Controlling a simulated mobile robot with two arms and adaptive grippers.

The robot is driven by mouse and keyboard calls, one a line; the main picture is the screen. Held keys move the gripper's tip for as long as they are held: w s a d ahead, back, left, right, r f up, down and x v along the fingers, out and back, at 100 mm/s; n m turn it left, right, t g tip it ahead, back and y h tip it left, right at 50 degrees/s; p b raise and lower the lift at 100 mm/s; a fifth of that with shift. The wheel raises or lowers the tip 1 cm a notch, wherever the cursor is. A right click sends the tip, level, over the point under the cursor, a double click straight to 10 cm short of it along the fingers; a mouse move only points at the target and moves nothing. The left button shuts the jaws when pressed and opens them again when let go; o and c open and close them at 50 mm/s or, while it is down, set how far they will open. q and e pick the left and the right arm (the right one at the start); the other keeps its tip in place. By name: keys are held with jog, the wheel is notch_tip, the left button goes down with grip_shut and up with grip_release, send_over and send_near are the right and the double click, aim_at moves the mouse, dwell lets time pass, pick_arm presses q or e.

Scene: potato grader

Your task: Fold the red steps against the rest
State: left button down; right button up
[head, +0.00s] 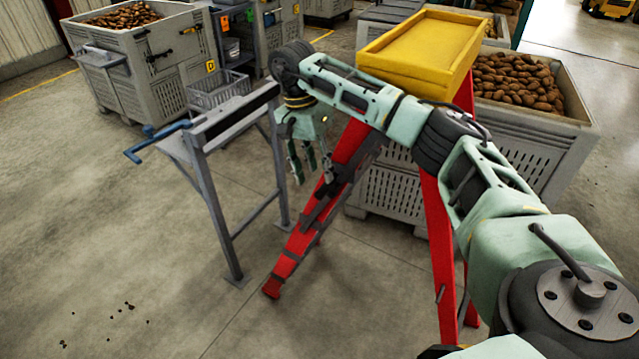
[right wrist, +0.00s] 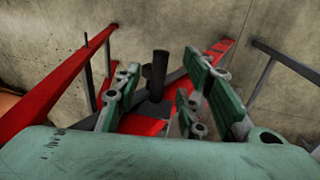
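The red steps (head: 441,254) stand spread open in the middle of the head view. A red rail with dark grey treads (head: 318,217) slopes down to the floor at the left, and another red leg stands at the right. My right gripper (head: 312,178) points down beside the upper part of the sloping rail. In the right wrist view its fingers (right wrist: 160,105) are apart, with a dark upright post (right wrist: 154,75) showing between or beyond them; I cannot tell whether they touch it. A red rail (right wrist: 55,98) also shows there. My left gripper is out of view.
A grey metal stand (head: 213,199) with a blue handle (head: 150,143) is left of the steps; I cannot tell if it is the rest. A yellow tray (head: 423,48) is above the steps. Potato crates (head: 532,132) stand behind.

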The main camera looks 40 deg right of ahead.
aim_at(321, 189)
jog(key=shift+p+x, duration=0.55)
jog(key=shift+x, duration=1.9)
grip_shut()
